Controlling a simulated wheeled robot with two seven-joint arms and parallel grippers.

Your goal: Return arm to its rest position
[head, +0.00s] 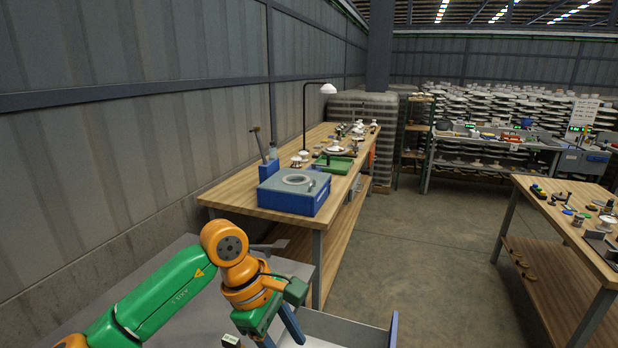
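My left arm comes in from the lower left, with green and orange links, bent at an orange joint. My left gripper (279,331) points down at the bottom edge of the picture, over a grey surface (178,248). Its blue finger-like parts are partly cut off by the frame, so I cannot tell whether it is open or shut, or whether it holds anything. My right arm and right gripper are not in view.
A wooden workbench (232,192) stands ahead along the wall, with a blue box-shaped device (294,196), a green tray (333,165) and a lamp (327,89). Another wooden table (540,205) with small parts stands at right. Shelves of white insulators (480,100) fill the back. Concrete floor between the tables is clear.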

